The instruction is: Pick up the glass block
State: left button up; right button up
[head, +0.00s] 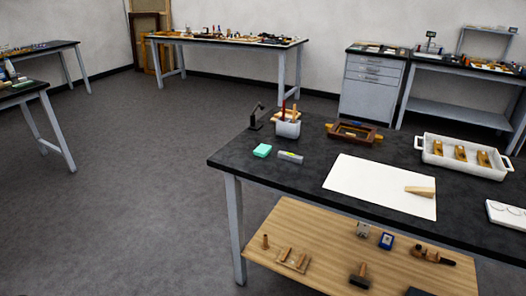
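A small teal-green block (262,151) lies on the black bench top (310,178), close to its left edge. It may be the glass block, but at this size I cannot tell whether it is glass. Nothing covers it. A short grey bar with a yellow-green mark (290,157) lies just to its right, with a small gap between them. Neither of my grippers is in view.
A cup with tools (288,129), a black stand (256,118) and a wooden frame (354,132) stand behind the block. A white sheet (367,187) and a white tray (463,172) are farther right. Floor (130,200) is clear left of the bench.

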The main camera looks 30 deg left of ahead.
aim_at(262, 150)
jog(key=i+j+z, duration=0.4)
jog(key=j, duration=0.85)
jog(key=j+z, duration=0.35)
jog(key=j, duration=0.9)
jog(key=j+z, duration=0.4)
jog(key=j, duration=0.95)
jog(key=k, duration=0.05)
